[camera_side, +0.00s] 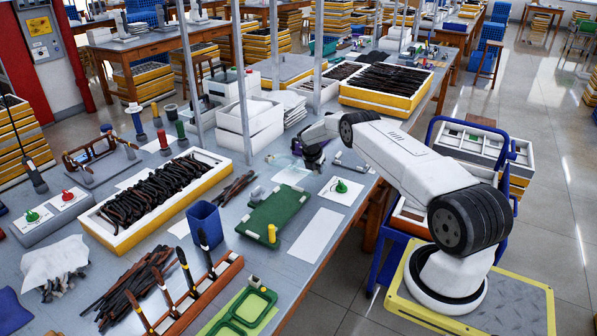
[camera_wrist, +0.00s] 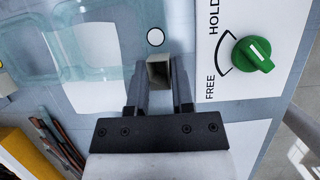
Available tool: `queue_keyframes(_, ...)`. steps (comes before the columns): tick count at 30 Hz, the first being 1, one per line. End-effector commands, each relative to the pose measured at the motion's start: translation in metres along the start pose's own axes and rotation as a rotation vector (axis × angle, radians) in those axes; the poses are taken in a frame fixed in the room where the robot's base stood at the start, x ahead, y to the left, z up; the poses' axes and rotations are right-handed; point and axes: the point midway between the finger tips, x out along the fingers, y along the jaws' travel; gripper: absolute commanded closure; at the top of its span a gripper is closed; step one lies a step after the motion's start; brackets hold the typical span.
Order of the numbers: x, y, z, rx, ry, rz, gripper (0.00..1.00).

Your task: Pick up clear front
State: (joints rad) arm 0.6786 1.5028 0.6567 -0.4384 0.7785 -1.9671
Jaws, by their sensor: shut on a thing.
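The clear front (camera_wrist: 67,75) is a pale teal, see-through piece with wide rounded openings at the upper left of the wrist view. In the side view it is a faint shape (camera_side: 283,159) just left of my gripper (camera_side: 312,158). In the wrist view my gripper (camera_wrist: 159,84) is shut with a small grey-olive block (camera_wrist: 158,74) between its fingers, at the right end of the clear front. The block looks like part of that end, though the join is hard to see. I cannot tell whether the front touches the table.
A FREE/HOLD card with a green knob (camera_wrist: 252,53) lies right of the gripper. Green tray (camera_side: 277,212), blue cup (camera_side: 205,222) and a box of dark frames (camera_side: 150,200) stand nearby. A metal post (camera_side: 240,80) rises behind. A white sheet (camera_side: 314,237) lies in front.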

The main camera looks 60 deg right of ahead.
Motion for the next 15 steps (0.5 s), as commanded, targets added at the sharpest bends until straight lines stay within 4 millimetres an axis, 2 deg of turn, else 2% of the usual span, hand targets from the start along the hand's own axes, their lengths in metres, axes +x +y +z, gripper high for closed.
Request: queue_keyframes(15, -0.038, -0.019, 0.000, 0.002, -0.002, 0.002, 1.00)
